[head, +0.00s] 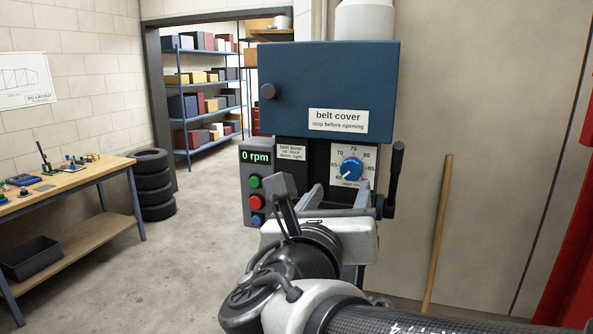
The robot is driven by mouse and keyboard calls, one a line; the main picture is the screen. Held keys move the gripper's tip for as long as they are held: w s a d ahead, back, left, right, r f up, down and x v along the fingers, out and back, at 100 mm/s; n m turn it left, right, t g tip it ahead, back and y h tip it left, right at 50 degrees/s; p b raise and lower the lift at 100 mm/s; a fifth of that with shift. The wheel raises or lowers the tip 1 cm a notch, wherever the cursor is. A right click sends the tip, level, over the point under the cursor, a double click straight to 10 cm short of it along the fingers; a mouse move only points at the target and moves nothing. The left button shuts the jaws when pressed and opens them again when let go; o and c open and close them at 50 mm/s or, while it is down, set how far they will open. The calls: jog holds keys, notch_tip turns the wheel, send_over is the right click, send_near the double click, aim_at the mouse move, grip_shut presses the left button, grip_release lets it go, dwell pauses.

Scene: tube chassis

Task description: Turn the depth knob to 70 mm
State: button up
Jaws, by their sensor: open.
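The depth knob (351,169) is a blue round knob on a white dial plate, on the dark front of the drill press head. Its white pointer mark is turned to the lower left, near the 60 end of the scale. The 70 mark is at the upper left of the dial. My gripper (338,198) is in front of and just below the knob, reaching toward the machine. Its grey fingers are apart with nothing seen between them. I cannot tell the exact gap to the knob.
A blue belt cover (330,85) juts out above the dial. A control box (255,185) reading 0 rpm, with green, red and blue buttons, is left of it. A black-handled lever (396,172) is close on the right. A workbench (75,185) stands far left; open floor lies between.

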aim_at(351, 171)
jog(key=x, duration=1)
jog(key=shift+w+d, duration=0.1)
jog(key=shift+w, duration=0.05)
jog(key=c, duration=1)
